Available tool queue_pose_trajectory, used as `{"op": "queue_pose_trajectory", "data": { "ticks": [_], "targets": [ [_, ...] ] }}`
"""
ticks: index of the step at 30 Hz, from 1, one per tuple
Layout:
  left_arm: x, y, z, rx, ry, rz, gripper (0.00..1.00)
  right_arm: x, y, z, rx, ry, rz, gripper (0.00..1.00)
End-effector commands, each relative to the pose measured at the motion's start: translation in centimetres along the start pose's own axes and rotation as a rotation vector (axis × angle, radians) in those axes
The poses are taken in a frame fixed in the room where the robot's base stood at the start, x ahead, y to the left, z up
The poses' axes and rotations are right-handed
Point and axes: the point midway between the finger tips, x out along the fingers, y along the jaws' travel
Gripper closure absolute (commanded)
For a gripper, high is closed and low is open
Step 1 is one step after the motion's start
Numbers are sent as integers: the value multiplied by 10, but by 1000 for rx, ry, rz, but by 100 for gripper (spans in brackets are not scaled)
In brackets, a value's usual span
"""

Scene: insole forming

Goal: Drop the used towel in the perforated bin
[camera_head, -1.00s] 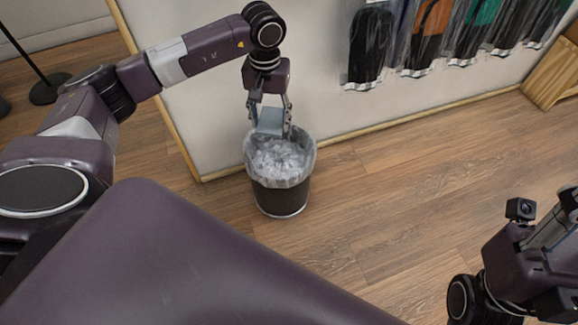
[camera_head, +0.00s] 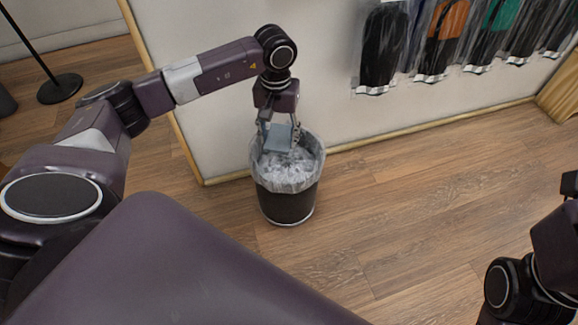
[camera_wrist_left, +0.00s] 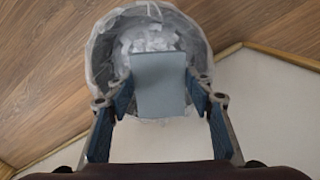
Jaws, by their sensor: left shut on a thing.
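The used towel (camera_head: 278,137) is a folded blue-grey piece held by my left gripper (camera_head: 278,140). It also shows in the left wrist view (camera_wrist_left: 160,84), between the fingers (camera_wrist_left: 160,98). The bin (camera_head: 287,205) is dark, with a clear plastic liner folded over its rim, and holds crumpled whitish stuff. It stands upright on the floor, and its lined mouth shows in the left wrist view (camera_wrist_left: 97,52). The towel is over the mouth, toward the wall side. My right gripper is out of the head view; only part of the right arm shows at the lower right.
A pale wall panel (camera_head: 225,140) with a wooden bottom edge stands right behind the bin. Bagged items (camera_head: 384,45) hang on it. A black stand base (camera_head: 60,88) is at the far left. The wood floor (camera_head: 400,200) right of the bin is clear.

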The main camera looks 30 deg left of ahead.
Motion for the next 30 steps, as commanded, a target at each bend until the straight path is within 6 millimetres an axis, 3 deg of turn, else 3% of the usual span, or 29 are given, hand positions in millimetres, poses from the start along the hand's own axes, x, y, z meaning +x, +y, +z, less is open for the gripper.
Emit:
{"op": "queue_pose_trajectory", "data": {
  "ticks": [6,17,30],
  "targets": [
    [0,0,0,0,0,0,32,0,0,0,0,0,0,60],
    [-7,0,-1,0,2,0,32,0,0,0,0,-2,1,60],
    [-91,0,-1,1,4,1,32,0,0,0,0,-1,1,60]
  ]
}}
